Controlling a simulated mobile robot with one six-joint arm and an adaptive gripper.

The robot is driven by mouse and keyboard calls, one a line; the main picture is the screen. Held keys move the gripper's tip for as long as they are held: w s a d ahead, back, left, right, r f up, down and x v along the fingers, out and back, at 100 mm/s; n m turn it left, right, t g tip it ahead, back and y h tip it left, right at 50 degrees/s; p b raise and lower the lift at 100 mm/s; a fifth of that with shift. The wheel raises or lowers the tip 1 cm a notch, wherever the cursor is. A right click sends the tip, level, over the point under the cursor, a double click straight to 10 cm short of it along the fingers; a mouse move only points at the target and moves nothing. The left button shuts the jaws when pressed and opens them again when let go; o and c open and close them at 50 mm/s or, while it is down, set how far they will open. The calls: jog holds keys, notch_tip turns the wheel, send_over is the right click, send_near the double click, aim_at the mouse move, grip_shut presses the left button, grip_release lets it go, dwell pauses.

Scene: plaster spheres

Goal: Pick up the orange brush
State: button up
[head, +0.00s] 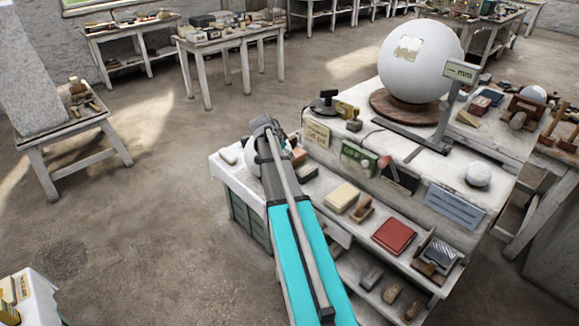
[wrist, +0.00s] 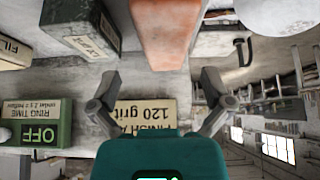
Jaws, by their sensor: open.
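A salmon-orange, block-like thing (wrist: 166,32) is at the top middle of the wrist view, cut off by the frame edge. It is the only thing there matching the orange brush's colour; I cannot make out bristles. A small salmon-orange piece (head: 298,156) shows just right of my arm's end in the head view, partly hidden by it. My gripper (wrist: 160,88) is open, its two fingers apart with nothing held. The orange thing lies beyond the fingertips, apart from them. In the head view my arm hides the fingers.
A box labelled 120 grit (wrist: 146,113) shows between the fingers in the wrist view. A green OFF box (wrist: 38,134) and a dark green box (wrist: 82,28) are at left.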

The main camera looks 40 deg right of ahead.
jog(key=shift+d+f, duration=0.2)
jog(key=shift+f, duration=0.15)
jog(key=shift+f, duration=0.1)
jog(key=b+x, duration=0.3)
jog(key=shift+w+f, duration=0.15)
jog(key=shift+w, duration=0.2)
jog(key=shift+b+x, duration=0.85)
jog(key=c, duration=1.2)
jog(key=shift+o, duration=0.2)
jog(key=shift+r, duration=0.2)
